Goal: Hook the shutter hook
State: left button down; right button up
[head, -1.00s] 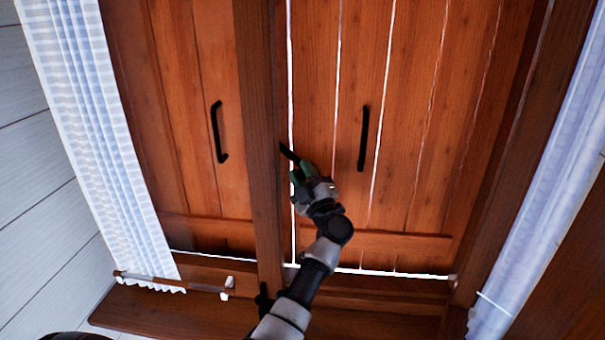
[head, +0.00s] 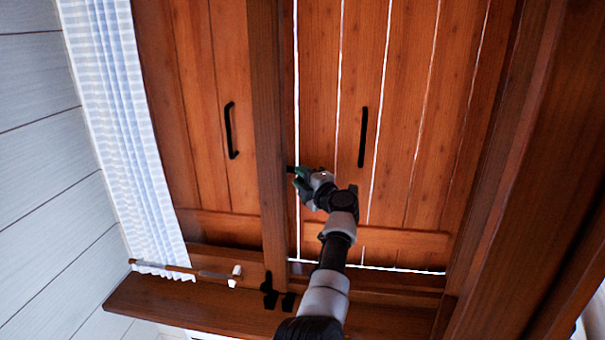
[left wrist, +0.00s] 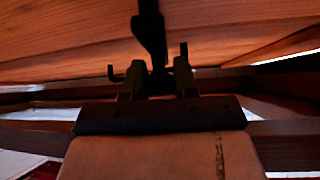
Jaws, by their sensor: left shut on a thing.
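The black shutter hook (head: 291,169) shows as a short dark bar at the right edge of the central wooden post, in front of the right shutter (head: 400,190). My left gripper (head: 297,174) is shut on it. In the left wrist view, the dark hook bar (left wrist: 150,35) runs up from between the two fingers (left wrist: 158,80). A small bent tip (left wrist: 113,73) shows left of the fingers. The left shutter (head: 195,130) stands beyond the post. I cannot tell whether the hook touches any catch. My right gripper is not in view.
The central post (head: 268,130) stands between the shutters. Black handles are on the left shutter (head: 230,130) and right shutter (head: 363,137). A white curtain (head: 135,130) hangs at left. Dark fittings (head: 269,291) sit by the wooden sill (head: 180,305). A thick beam lies at right.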

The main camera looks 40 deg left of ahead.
pick_arm(q)
jog(key=shift+f+n, duration=0.1)
jog(key=shift+n, duration=0.3)
jog(key=shift+f+g+h+p, duration=0.15)
jog(key=shift+g+h+p, duration=0.15)
jog(key=shift+h+p, duration=0.1)
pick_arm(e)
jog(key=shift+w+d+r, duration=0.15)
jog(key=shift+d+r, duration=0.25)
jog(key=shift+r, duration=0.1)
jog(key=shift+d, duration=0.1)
pick_arm(q)
jog(key=c, duration=0.9)
grip_release()
jog(key=shift+a+f, duration=0.1)
jog(key=shift+o, duration=0.2)
